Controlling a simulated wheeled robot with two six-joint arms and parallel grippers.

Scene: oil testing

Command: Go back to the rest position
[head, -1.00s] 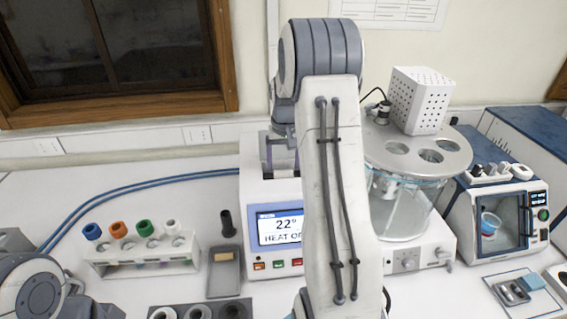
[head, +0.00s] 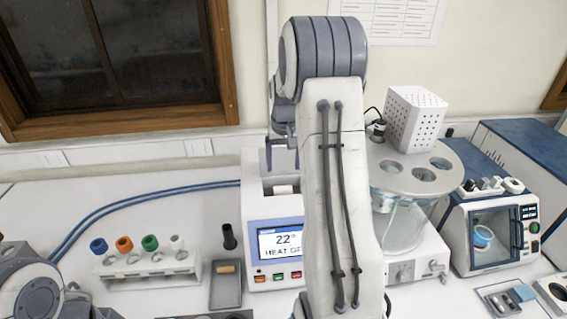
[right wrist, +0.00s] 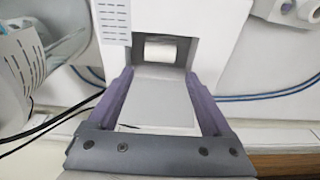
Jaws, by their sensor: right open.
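My right gripper (head: 282,162) is open and empty, with its purple fingers pointing down above the top of the white heating device (head: 254,222). In the right wrist view, its two fingers (right wrist: 158,78) are spread in front of the device's slot, where a white paper roll (right wrist: 160,49) shows. The device's screen (head: 280,241) reads 22° and heat text that my right arm partly hides. My left arm shows only as a link at the lower left corner; its gripper is out of view.
A rack (head: 150,270) with several coloured-cap tubes stands at the left, beside a grey tray (head: 226,290). Right of my arm is a glass bath (head: 402,228) under a perforated box (head: 415,118). A blue-white oven (head: 490,235) stands farther right.

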